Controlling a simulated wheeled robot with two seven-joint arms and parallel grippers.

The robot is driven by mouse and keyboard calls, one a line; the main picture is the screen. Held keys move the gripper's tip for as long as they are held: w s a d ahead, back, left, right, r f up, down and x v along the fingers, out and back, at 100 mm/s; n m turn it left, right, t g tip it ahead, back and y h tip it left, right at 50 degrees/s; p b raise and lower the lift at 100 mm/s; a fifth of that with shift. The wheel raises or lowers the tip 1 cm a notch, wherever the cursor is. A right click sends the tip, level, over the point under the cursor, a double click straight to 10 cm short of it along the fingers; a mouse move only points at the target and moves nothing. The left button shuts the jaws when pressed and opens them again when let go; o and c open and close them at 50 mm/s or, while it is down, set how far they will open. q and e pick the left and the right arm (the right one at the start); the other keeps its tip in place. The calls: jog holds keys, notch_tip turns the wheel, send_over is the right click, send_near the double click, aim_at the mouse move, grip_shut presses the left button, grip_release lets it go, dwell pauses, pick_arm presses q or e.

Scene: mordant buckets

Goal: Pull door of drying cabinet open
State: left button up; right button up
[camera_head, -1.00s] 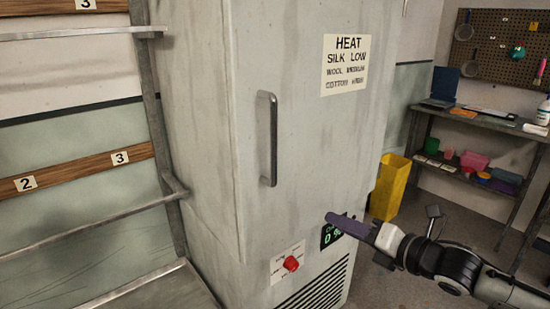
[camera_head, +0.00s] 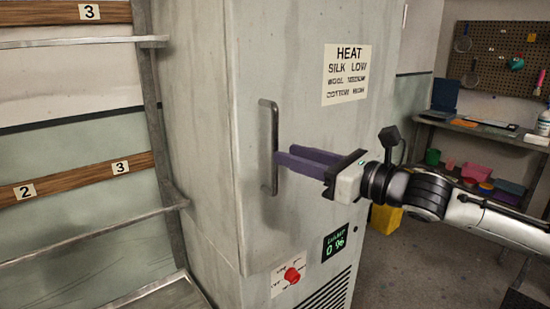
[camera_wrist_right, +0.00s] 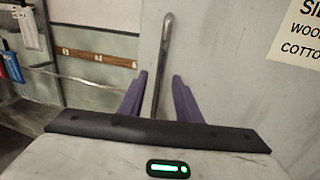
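The drying cabinet (camera_head: 215,120) is a tall pale grey box, and its door (camera_head: 300,120) is closed. A vertical metal bar handle (camera_head: 268,135) sits on the left part of the door. My right gripper (camera_head: 283,158) has purple fingers and points left at the handle's lower half. In the right wrist view the handle (camera_wrist_right: 163,60) stands between the two open fingers (camera_wrist_right: 158,90), with a gap on each side. The fingers do not appear closed on it. My left gripper is not in view.
A red knob (camera_head: 291,275) and a small green-lit display (camera_head: 335,243) are low on the cabinet. A shelf rack (camera_head: 90,235) stands at left. A yellow bin (camera_head: 386,219) and a workbench (camera_head: 480,135) are at right.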

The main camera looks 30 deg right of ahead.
aim_at(280, 149)
jog(key=shift+x, duration=2.75)
grip_shut()
